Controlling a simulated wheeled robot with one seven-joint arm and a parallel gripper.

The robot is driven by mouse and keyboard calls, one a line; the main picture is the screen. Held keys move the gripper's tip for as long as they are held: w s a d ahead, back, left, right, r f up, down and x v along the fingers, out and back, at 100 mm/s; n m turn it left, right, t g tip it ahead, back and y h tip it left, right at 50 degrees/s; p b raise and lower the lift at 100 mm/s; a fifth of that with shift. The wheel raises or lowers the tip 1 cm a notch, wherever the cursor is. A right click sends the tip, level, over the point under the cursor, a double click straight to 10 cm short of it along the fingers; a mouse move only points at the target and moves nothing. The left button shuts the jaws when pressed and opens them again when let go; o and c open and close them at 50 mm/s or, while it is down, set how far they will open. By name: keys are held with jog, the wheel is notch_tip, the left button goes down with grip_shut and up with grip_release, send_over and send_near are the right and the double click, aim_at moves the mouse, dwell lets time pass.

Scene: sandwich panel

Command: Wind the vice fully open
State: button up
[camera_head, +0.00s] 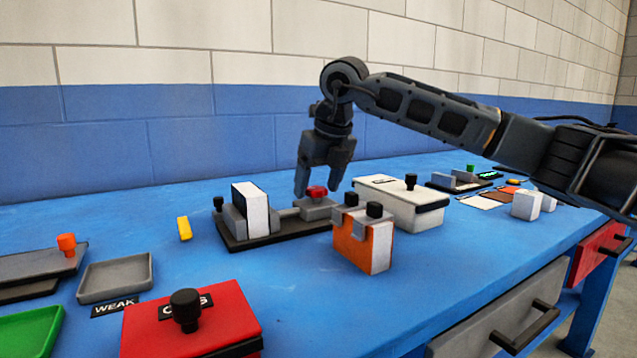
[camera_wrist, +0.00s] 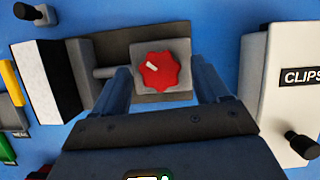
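The vice is a grey device on a dark base (camera_head: 240,243), with grey jaws (camera_head: 233,220) at its left end. A white-and-dark panel (camera_head: 253,208) stands upright at the jaws. A red lobed knob (camera_head: 317,191) with a white mark sits on the grey block (camera_head: 318,207) at the right end. It also shows in the wrist view (camera_wrist: 163,71). My gripper (camera_head: 322,187) points down over this block. In the wrist view my gripper (camera_wrist: 160,85) has its fingers apart, one on each side of the knob, with visible gaps. I cannot tell the exact finger height.
A white box (camera_head: 405,205) labelled CLIPS in the wrist view stands right of the vice. An orange-and-white block (camera_head: 362,245) with black knobs stands in front. A red box (camera_head: 190,328), a grey tray (camera_head: 116,277) and a yellow piece (camera_head: 184,228) lie left. Bare blue table (camera_head: 300,305) shows in front.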

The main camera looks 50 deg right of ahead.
jog(key=c, duration=0.9)
jog(key=shift+c, duration=0.2)
